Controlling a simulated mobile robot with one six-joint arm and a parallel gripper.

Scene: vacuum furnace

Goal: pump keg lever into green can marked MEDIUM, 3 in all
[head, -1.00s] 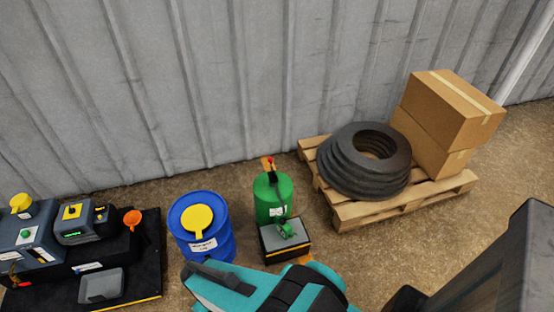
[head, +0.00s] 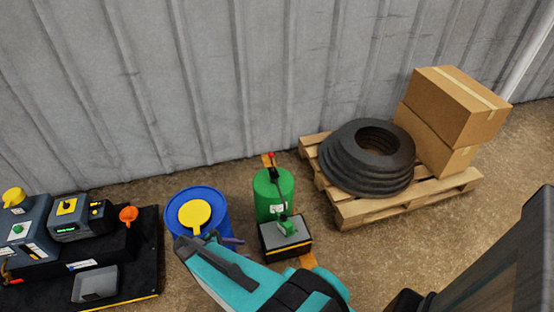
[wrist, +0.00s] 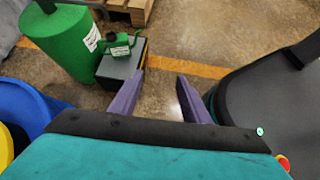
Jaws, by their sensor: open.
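The green keg (head: 273,198) stands upright on the floor by the wall, with a white label and a red-tipped lever (head: 271,160) on top. It also shows in the wrist view (wrist: 62,48), its lever out of frame. A small green can (head: 287,226) sits on a black box with a grey top, in front of the keg; it shows in the wrist view too (wrist: 121,49). Its label is too small to read. My gripper (head: 229,240), with purple fingers, is open and empty in front of the blue drum. In the wrist view my gripper (wrist: 162,75) is right of the box.
A blue drum (head: 224,220) with a yellow lid piece stands left of the keg. A pallet (head: 350,213) with stacked black rings (head: 365,160) and cardboard boxes (head: 455,105) is at right. A dark bench (head: 148,250) with devices and an orange funnel (head: 128,214) is at left.

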